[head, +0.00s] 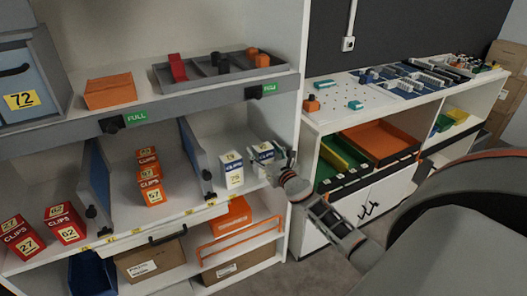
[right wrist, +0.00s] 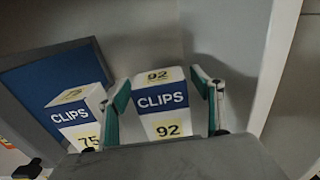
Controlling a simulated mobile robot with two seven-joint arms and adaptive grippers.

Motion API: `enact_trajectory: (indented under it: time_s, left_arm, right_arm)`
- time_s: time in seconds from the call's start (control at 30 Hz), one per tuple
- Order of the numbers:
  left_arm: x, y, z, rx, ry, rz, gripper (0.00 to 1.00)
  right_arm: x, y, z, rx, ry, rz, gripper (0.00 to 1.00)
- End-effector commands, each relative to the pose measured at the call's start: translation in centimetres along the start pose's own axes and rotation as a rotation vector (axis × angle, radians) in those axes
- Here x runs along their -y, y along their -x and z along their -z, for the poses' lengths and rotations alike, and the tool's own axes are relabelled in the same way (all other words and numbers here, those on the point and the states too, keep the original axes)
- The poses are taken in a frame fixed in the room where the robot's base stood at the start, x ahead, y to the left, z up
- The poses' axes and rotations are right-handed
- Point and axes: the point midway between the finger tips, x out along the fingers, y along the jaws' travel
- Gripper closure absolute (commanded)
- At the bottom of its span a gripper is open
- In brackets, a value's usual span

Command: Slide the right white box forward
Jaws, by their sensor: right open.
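The right white box (head: 262,150), with a blue CLIPS band and number 92, stands in the right compartment of the middle shelf. In the right wrist view this box (right wrist: 164,118) stands between my gripper's two fingers. My right gripper (head: 279,166) is open at the front of the box and covers part of it in the head view. I cannot tell whether the fingers touch it. A second white CLIPS box (head: 232,172), number 75, stands to its left, outside the left finger. It also shows in the right wrist view (right wrist: 78,112). My left gripper is not in view.
A blue divider (head: 196,157) stands left of the white boxes; the shelf's side wall (head: 297,100) is close on the right. Orange CLIPS boxes (head: 150,178) stand beyond the divider. A grey tray (head: 222,70) lies on the shelf above.

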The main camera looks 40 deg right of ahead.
Motion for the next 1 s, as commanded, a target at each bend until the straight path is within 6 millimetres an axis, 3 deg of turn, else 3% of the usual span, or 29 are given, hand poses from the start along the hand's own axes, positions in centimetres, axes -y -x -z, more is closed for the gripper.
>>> enact_trajectory:
  time_s: [0.17,0.37,0.8,1.0]
  left_arm:
    - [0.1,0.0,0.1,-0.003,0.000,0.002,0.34]
    - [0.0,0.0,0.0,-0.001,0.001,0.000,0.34]
    - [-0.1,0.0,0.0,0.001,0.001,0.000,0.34]
    - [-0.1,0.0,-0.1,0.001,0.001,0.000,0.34]
  right_arm:
    - [0.0,0.2,0.0,0.000,-0.001,0.000,0.34]
    - [0.0,1.9,0.1,-0.001,-0.001,-0.001,0.34]
    - [-0.1,9.6,0.1,-0.002,0.000,-0.002,0.34]
    - [0.0,11.6,0.0,-0.001,-0.001,0.000,0.34]
